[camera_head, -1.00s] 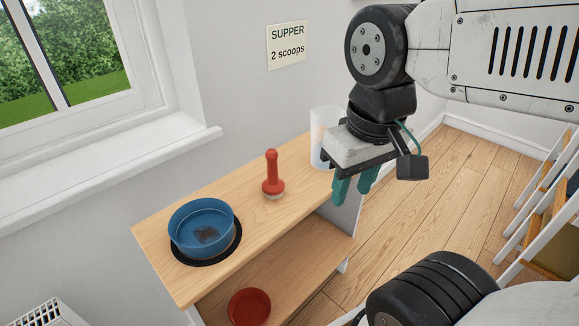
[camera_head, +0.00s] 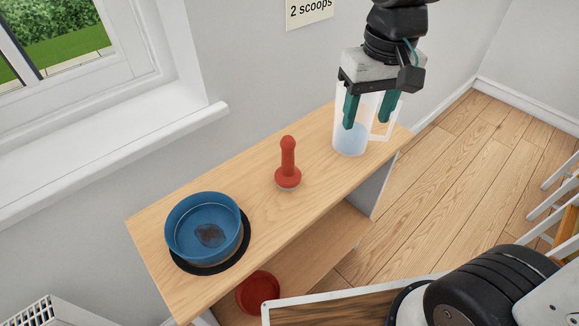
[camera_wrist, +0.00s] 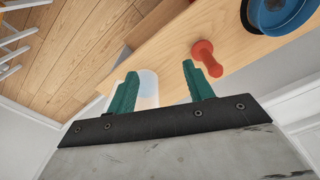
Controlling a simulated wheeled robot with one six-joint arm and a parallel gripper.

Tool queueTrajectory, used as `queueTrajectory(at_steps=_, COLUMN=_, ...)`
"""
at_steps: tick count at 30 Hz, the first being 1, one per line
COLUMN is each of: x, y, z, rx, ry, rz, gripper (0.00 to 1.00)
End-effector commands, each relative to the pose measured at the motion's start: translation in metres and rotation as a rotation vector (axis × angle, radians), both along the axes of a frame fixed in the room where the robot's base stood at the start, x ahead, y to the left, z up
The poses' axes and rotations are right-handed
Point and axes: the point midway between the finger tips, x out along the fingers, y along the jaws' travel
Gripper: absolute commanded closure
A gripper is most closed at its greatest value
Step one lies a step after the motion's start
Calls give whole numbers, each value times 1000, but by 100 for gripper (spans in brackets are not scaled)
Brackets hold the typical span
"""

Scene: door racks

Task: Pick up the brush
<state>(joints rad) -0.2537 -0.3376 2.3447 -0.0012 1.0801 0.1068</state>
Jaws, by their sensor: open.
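The brush (camera_head: 288,160) has a red handle and stands upright on the wooden shelf top, between the blue bowl and the clear pitcher. It also shows in the wrist view (camera_wrist: 206,56), just beyond the right fingertip. My gripper (camera_head: 369,112) has its teal fingers apart and pointing down, with nothing held. In the head view it hangs in front of the pitcher, up and to the right of the brush. In the wrist view the fingers (camera_wrist: 158,78) are spread, with the brush outside them to the right.
A clear pitcher (camera_head: 349,138) with pale liquid stands behind my fingers. A blue bowl (camera_head: 188,243) with dark contents sits on a black mat at the left of the shelf top (camera_head: 165,287). A red dish (camera_head: 257,290) lies on the lower shelf. The wall is close behind.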

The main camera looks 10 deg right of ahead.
Motion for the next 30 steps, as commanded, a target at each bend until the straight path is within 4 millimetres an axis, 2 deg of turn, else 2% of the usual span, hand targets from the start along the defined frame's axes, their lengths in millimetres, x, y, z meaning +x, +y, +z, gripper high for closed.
queueTrajectory(at_steps=1, x=17, y=21, z=-10, rx=-4, ry=17, rz=32, gripper=48)
queueTrajectory(at_steps=3, x=36, y=47, z=-22, rx=-7, ry=29, rz=61, gripper=48)
queueTrajectory(at_steps=6, x=55, y=81, z=-39, rx=-11, ry=39, rz=96, gripper=48)
queueTrajectory(at_steps=9, x=67, y=106, z=-53, rx=-15, ry=48, rz=120, gripper=48)
queueTrajectory(at_steps=12, x=73, y=122, z=-62, rx=-16, ry=52, rz=135, gripper=48)
queueTrajectory(at_steps=16, x=75, y=129, z=-73, rx=-17, ry=53, rz=141, gripper=48)
queueTrajectory(at_steps=23, x=75, y=128, z=-99, rx=-18, ry=54, rz=140, gripper=48)
queueTrajectory(at_steps=30, x=75, y=127, z=-134, rx=-18, ry=54, rz=140, gripper=48)
